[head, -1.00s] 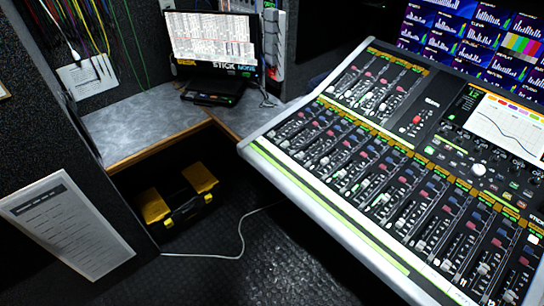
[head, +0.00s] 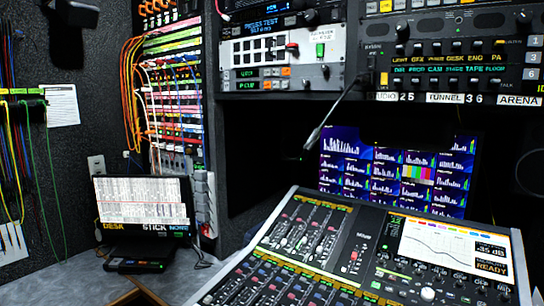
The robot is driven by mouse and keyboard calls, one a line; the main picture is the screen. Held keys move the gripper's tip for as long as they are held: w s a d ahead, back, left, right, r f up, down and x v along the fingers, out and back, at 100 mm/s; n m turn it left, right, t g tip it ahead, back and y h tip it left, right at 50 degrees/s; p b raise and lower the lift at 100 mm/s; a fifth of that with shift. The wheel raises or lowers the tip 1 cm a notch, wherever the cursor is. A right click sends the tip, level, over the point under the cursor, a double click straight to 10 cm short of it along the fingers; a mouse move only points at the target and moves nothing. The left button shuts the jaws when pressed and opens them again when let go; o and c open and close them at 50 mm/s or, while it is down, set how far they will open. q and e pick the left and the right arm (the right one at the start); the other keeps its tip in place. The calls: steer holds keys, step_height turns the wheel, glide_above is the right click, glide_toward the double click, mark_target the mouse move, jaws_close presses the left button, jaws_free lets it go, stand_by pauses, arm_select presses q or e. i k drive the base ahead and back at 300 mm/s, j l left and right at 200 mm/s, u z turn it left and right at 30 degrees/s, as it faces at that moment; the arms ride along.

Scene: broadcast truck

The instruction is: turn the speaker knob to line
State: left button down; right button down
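No knob is legibly marked as the speaker knob, and no "line" mark can be read. At upper right, a rack intercom panel (head: 440,62) carries a row of small black knobs or switches above lit labels such as DESK, ENG and PA. A dark rounded oval (head: 489,20), perhaps a speaker grille, is on its upper part. A grey panel (head: 283,58) left of it has square buttons and a few small controls. Neither of my grippers is in view.
A mixing console (head: 350,250) fills the lower right, with a multi-picture monitor (head: 396,172) behind it. A thin gooseneck microphone (head: 335,112) hangs in front of the rack.

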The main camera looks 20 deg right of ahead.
mark_target(402, 26)
steer(key=z, duration=1.6)
